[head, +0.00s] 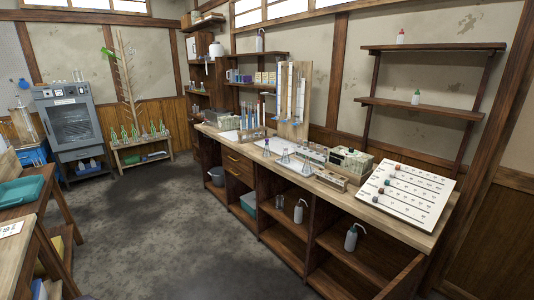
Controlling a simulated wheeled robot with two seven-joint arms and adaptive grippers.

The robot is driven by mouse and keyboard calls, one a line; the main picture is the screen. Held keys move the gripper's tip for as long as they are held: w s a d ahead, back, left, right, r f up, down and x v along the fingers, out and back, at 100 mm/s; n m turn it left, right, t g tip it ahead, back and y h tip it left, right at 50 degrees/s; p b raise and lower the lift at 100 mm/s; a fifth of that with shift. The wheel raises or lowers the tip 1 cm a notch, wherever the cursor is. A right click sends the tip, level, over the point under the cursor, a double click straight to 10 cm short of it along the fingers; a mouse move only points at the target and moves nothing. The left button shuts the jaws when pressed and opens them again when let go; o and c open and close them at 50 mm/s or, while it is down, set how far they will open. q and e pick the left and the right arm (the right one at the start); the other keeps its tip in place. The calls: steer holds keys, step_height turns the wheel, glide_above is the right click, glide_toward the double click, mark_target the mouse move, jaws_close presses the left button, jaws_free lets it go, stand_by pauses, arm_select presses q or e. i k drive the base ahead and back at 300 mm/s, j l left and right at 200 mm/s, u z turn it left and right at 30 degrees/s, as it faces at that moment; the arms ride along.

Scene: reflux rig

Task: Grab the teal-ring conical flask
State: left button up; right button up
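Three small conical flasks stand in a loose row on the long wooden bench: one at the left (267,150), one in the middle (284,158) and one at the right (306,168). All are upright and apart from each other. They are too small here to tell which one has a teal ring. Neither of my grippers shows in the head view.
The bench (228,144) also bears a white sloped board (408,197), boxes (351,161) and a tall wooden rack (293,95). A grey cabinet (70,120) stands at the back left. A table with a teal tray (20,191) is at the left. The grey floor (160,235) between is clear.

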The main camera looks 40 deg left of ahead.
mark_target(266, 152)
steer(key=i+j, duration=0.1)
steer(key=j, duration=0.7)
steer(key=j+z, duration=0.1)
steer(key=j, duration=0.7)
steer(key=i, duration=0.05)
